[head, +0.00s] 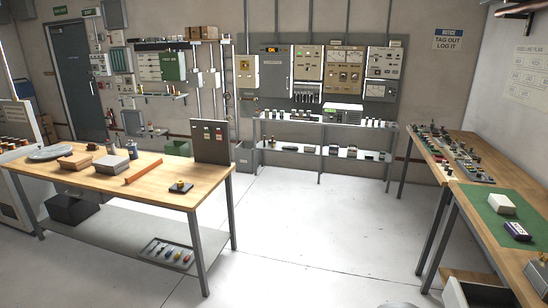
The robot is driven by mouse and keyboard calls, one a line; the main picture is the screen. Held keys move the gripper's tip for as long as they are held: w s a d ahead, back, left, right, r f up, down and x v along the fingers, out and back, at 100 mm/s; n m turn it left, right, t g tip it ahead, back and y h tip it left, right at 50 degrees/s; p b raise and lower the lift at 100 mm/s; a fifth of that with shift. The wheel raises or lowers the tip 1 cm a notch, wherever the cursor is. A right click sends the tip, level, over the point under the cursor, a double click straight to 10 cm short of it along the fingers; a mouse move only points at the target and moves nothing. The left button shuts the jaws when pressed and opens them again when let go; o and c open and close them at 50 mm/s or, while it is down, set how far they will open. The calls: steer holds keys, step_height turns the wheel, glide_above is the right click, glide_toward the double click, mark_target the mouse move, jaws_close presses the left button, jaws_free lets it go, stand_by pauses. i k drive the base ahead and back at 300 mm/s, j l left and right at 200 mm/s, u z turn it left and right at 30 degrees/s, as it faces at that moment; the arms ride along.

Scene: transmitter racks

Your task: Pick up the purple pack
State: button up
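A small dark purple pack (517,231) with a pale label or face on top lies on a green mat (486,201) on the right-hand wooden bench. A white block-shaped thing (502,203) lies just behind it on the same mat, apart from it. The pack looks flat and nothing covers it. My gripper is not in view, so I cannot see whether it is open or shut.
The right bench (466,211) runs along the right wall, with a grey box (537,271) near me and an open drawer (475,289) below. Small parts crowd its far end. A cluttered wooden table (150,185) stands left. White floor (310,225) between is clear.

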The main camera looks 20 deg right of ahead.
mark_target(516, 231)
steer(key=i+l+z, duration=0.15)
steer(key=i+z, duration=0.3)
steer(key=i, duration=0.15)
steer(key=i+z, duration=0.4)
steer(key=i, duration=0.2)
steer(key=i+j+z, duration=0.3)
steer(key=i+z, duration=0.15)
steer(key=i, duration=0.15)
steer(key=i+l+z, duration=0.1)
steer(key=i+z, duration=0.15)
steer(key=z, duration=0.2)
steer(key=i+z, duration=0.2)
steer(key=z, duration=0.3)
steer(key=i+j+z, duration=0.1)
steer(key=i+z, duration=0.15)
steer(key=z, duration=0.2)
steer(key=i+j+z, duration=0.2)
steer(key=z, duration=0.25)
steer(key=i+z, duration=0.25)
steer(key=z, duration=0.15)
steer(key=i+j+z, duration=0.2)
steer(key=z, duration=0.2)
steer(key=i, duration=0.05)
